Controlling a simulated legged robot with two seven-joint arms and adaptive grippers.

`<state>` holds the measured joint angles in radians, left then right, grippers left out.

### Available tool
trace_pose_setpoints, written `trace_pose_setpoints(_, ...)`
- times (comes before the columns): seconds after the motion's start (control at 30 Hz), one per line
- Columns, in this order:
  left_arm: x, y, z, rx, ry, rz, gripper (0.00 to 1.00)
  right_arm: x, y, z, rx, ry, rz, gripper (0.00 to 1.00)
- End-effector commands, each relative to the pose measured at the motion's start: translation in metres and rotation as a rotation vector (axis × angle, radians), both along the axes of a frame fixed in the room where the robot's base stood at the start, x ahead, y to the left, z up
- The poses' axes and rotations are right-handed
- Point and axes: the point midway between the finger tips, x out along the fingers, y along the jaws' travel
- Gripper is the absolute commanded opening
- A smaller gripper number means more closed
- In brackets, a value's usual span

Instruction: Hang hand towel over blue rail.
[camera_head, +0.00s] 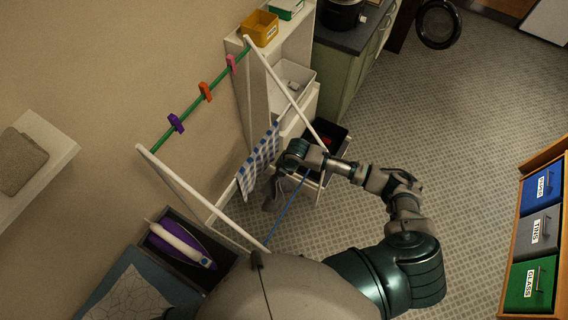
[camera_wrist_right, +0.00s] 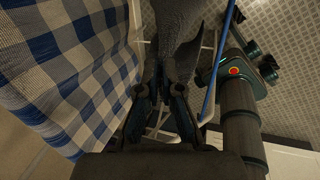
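A grey cloth, which I take as the hand towel (camera_head: 270,196), hangs from my right gripper (camera_head: 279,174) inside the white drying rack. In the right wrist view the towel (camera_wrist_right: 182,32) narrows down between the fingers of my right gripper (camera_wrist_right: 165,88), which look closed on it. The blue rail (camera_head: 284,217) runs low across the rack, just right of the towel. In the right wrist view the blue rail (camera_wrist_right: 218,62) passes right of the towel, seemingly apart from it. My left gripper is not in view.
A blue-white checked cloth (camera_head: 257,161) hangs close left of my right gripper. The rack's green rail (camera_head: 190,108) carries purple, orange and pink pegs. Floor to the right is clear up to labelled bins (camera_head: 538,233).

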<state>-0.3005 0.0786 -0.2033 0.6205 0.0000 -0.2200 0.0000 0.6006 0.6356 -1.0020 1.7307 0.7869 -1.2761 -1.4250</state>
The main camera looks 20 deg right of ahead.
Motion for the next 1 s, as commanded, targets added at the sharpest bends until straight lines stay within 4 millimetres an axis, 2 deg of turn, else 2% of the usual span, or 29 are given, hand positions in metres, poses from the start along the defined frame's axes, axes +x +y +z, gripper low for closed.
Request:
trace_pose_setpoints(0.03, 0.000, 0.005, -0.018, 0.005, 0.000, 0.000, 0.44, 0.001, -0.002, -0.017, 0.002, -0.001, -0.001, 0.00)
trace_pose_setpoints(0.13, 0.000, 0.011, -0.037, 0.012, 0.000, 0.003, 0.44, 0.000, -0.005, -0.037, 0.006, 0.001, -0.002, 0.00)
trace_pose_setpoints(0.27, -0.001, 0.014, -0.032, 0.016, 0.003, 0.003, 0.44, -0.019, -0.026, -0.029, 0.029, -0.027, -0.002, 0.00)
trace_pose_setpoints(0.4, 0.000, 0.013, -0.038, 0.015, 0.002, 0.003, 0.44, -0.038, -0.043, -0.030, 0.059, -0.059, -0.001, 0.00)
trace_pose_setpoints(0.53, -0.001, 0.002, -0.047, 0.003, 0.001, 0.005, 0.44, -0.055, -0.056, -0.030, 0.082, -0.088, -0.002, 0.00)
trace_pose_setpoints(0.73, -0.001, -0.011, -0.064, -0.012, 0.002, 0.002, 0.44, -0.075, -0.070, -0.054, 0.136, -0.151, -0.001, 0.00)
trace_pose_setpoints(0.93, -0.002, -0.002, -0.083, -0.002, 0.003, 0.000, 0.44, -0.096, -0.087, -0.076, 0.194, -0.214, -0.001, 0.00)
trace_pose_setpoints(1.0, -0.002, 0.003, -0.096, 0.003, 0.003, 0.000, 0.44, -0.102, -0.093, -0.089, 0.225, -0.250, -0.002, 0.00)
